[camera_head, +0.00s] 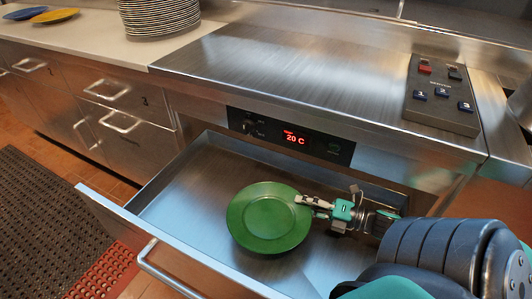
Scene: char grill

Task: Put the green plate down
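The green plate (268,218) is round and lies roughly flat, seen within the open steel drawer (180,200) in the head view. I cannot tell for sure whether its underside touches the drawer floor. My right gripper (306,201) reaches in from the right, and its fingers are closed on the plate's right rim. The finger below the rim is partly hidden. My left gripper is not in view.
The drawer's front wall and handle (152,258) face the lower left. Free floor shows inside the drawer left of the plate. Above are a steel worktop (290,65), a panel reading 20 C (294,138) and a button box (440,95). A plate stack (158,14) stands at the back left.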

